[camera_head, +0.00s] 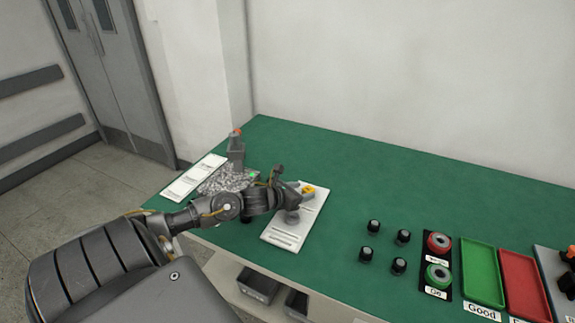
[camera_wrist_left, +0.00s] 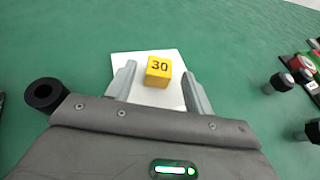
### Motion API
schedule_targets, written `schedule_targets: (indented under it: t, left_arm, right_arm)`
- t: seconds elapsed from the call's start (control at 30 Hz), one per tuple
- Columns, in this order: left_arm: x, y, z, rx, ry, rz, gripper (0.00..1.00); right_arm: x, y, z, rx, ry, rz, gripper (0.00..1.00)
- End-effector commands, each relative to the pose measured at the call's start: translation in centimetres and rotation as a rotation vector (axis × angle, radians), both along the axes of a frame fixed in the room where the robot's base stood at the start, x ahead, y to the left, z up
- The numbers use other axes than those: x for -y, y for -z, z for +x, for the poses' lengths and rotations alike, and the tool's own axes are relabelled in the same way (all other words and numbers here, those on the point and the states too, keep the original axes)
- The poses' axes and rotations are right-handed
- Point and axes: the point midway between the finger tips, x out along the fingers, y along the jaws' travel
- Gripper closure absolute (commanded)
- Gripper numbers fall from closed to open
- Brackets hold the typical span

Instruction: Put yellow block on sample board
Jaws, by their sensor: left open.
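The yellow block (camera_wrist_left: 158,71), marked 30, sits on the white sample board (camera_wrist_left: 149,97) in the left wrist view. In the head view the block (camera_head: 308,190) shows near the far end of the board (camera_head: 283,236), which lies flat on the green table. My left gripper (camera_wrist_left: 159,68) is open, with one finger on each side of the block and a visible gap to each finger. In the head view my left gripper (camera_head: 297,194) is over the board and hides part of it. My right gripper is not in view.
Several black knobs (camera_head: 374,226) stand right of the board. Beyond them are red and green buttons (camera_head: 438,243), a green tray (camera_head: 481,271) and a red tray (camera_head: 523,283). A white strip (camera_head: 193,178) and a grey device (camera_head: 236,153) are at the left. The table's back middle is clear.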

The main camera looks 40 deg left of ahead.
Motion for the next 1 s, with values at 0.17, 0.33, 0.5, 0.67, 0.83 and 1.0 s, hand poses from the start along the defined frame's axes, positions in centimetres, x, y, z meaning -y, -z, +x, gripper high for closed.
schedule_targets:
  t: [0.17,0.33,0.5,0.67,0.83,1.0]
  left_arm:
    - [-0.3,-1.2,-3.6,-0.004,0.001,0.003,0.47]
    - [-0.4,-2.2,-5.9,-0.003,0.000,0.000,0.47]
    - [-0.5,-2.9,-7.2,-0.001,-0.001,0.000,0.47]
    - [-0.4,-3.1,-7.6,-0.001,0.000,-0.001,0.47]
    - [-0.5,-3.2,-7.6,0.000,0.000,-0.001,0.47]
    - [-0.5,-3.2,-7.6,0.000,0.000,-0.001,0.47]
  right_arm:
    - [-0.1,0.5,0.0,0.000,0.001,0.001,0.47]
    - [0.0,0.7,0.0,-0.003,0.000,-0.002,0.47]
    - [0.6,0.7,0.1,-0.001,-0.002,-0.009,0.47]
    - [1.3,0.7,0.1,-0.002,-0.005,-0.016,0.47]
    - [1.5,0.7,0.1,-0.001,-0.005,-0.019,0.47]
    - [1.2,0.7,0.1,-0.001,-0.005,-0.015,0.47]
